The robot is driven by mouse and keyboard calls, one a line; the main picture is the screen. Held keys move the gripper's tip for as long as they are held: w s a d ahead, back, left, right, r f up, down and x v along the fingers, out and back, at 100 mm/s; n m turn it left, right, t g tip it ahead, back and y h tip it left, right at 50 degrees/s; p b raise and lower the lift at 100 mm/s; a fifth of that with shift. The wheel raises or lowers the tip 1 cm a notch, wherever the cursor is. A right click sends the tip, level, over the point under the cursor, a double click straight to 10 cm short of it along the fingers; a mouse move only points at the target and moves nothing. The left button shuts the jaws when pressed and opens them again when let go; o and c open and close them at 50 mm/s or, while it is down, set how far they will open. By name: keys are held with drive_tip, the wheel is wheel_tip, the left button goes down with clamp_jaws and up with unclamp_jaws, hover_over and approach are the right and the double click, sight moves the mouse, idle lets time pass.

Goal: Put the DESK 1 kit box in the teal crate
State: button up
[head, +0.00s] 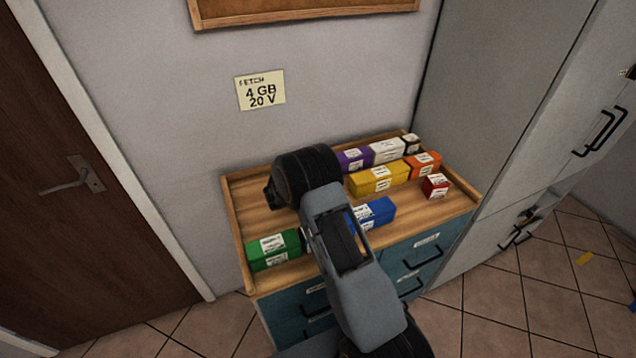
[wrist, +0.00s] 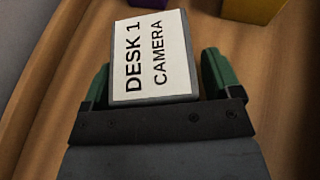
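The DESK 1 kit box (wrist: 150,58), with a white label reading "DESK 1 CAMERA", lies between the two green fingers of my gripper (wrist: 156,76) in the wrist view. The fingers stand apart, one on each side of the box, with what look like narrow gaps beside it. The box's near end is hidden by the gripper body. In the head view my dark wrist is over the left back of the wooden top and hides this box. The teal crate is not seen in either view.
The rimmed wooden top (head: 425,207) stands on teal drawers (head: 420,252). It holds a green box (head: 272,250), a blue box (head: 375,212), a yellow box (head: 379,179), a red box (head: 435,186), an orange box (head: 424,164) and others. A grey cabinet (head: 515,100) stands right.

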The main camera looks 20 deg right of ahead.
drive_tip(key=c, duration=1)
drive_tip(key=shift+r, duration=0.1)
